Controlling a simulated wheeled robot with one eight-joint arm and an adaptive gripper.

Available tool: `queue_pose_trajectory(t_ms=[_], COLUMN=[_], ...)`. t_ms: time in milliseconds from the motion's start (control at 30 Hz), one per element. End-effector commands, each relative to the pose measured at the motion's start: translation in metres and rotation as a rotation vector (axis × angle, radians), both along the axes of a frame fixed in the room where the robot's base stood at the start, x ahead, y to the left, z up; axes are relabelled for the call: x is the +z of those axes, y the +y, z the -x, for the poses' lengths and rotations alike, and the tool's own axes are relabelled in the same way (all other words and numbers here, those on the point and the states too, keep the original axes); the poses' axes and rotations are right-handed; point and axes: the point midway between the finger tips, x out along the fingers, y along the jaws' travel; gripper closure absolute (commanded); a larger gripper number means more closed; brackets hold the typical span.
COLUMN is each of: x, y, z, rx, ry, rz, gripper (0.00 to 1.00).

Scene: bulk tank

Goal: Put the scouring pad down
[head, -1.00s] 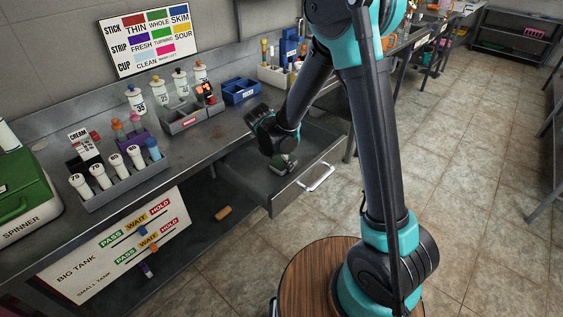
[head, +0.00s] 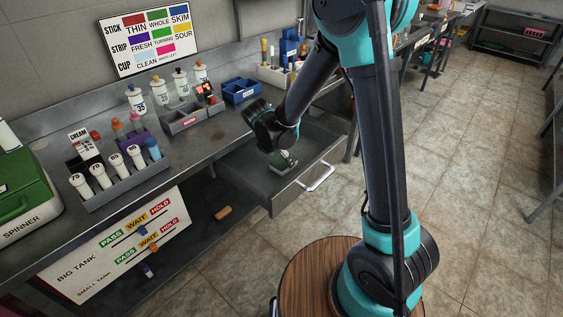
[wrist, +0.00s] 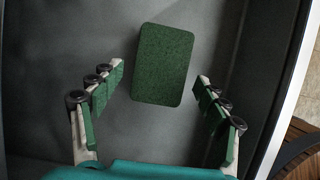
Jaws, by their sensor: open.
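The scouring pad (wrist: 163,65) is a dark green rounded rectangle. It lies flat on the grey floor of the open drawer (wrist: 60,50) in the wrist view. My gripper (wrist: 161,80) is open, its two green-padded fingers on either side of the pad's near end and apart from it. In the head view the pad (head: 284,160) shows as a small green and pale patch in the drawer (head: 270,200), partly covered by my gripper's fingers. My gripper's wrist hangs just over the drawer.
The drawer's front with its pale handle (head: 318,177) stands out from the bench. The bench top holds a blue bin (head: 240,91), a grey bin (head: 186,120) and a rack of white-topped tubes (head: 115,180). A brown cylinder (head: 223,213) lies below. The drawer floor around the pad is clear.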

Motion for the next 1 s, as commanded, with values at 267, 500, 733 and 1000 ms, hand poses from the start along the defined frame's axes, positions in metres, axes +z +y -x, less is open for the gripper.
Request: queue_pose_trajectory(t_ms=[267,500,733,1000], x=[0.05,0.083,0.094,0.094], y=[0.013,0.021,0.024,-0.03], z=[0.017,0.027,0.03,0.036], rx=[0.002,0.001,0.0,-0.281], ry=[0.0,0.0,0.0,-0.044], rz=[0.0,0.0,0.0,-0.119], gripper=[0.25,0.25,0.25,0.25])
